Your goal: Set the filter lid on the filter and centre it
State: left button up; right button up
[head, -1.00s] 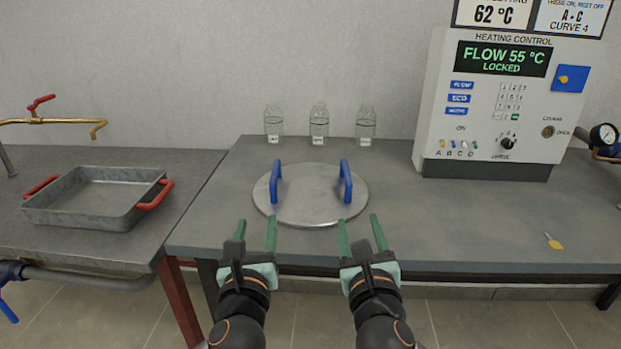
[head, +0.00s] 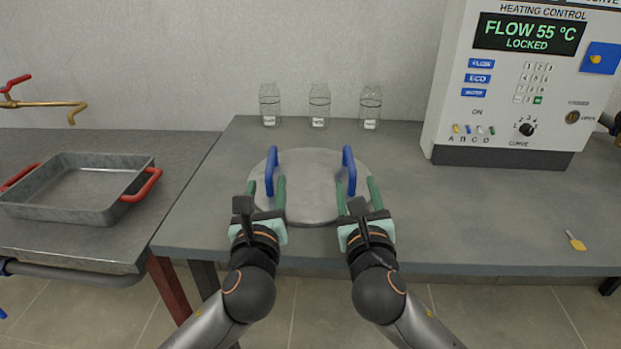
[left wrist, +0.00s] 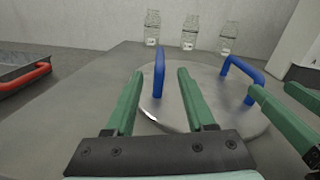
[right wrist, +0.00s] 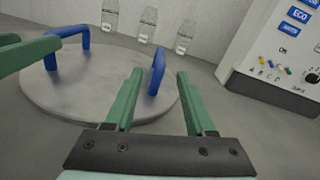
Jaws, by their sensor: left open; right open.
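The filter lid (head: 310,185) is a round grey metal disc with two upright blue handles, lying flat on the table. My left gripper (head: 267,192) is open, with its green fingers on either side of the near end of the left blue handle (head: 272,170); the handle also shows between and ahead of the fingertips in the left wrist view (left wrist: 159,75). My right gripper (head: 356,192) is open around the near end of the right blue handle (head: 348,168), also seen in the right wrist view (right wrist: 157,72). I cannot tell whether fingers touch the handles. No filter is recognisable.
Several glass jars (head: 319,107) stand behind the lid against the wall. The heating control box (head: 515,90) stands at the right, and a yellow-tipped tag (head: 576,242) lies near the right front edge. A metal tray (head: 75,205) with red handles sits on the left counter below a brass tap (head: 50,104).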

aim_at(271, 156)
pick_arm(q)
jog(key=w, duration=1)
jog(key=shift+w+a, duration=0.1)
jog(key=shift+w, duration=0.15)
pick_arm(e)
jog(key=w, duration=1)
jog(key=shift+w+a, duration=0.1)
jog(key=shift+w, duration=0.15)
pick_arm(q)
grip_shut()
pick_arm(e)
grip_shut()
pick_arm(q)
jog(key=shift+r, duration=0.3)
pick_arm(e)
jog(key=shift+r, duration=0.3)
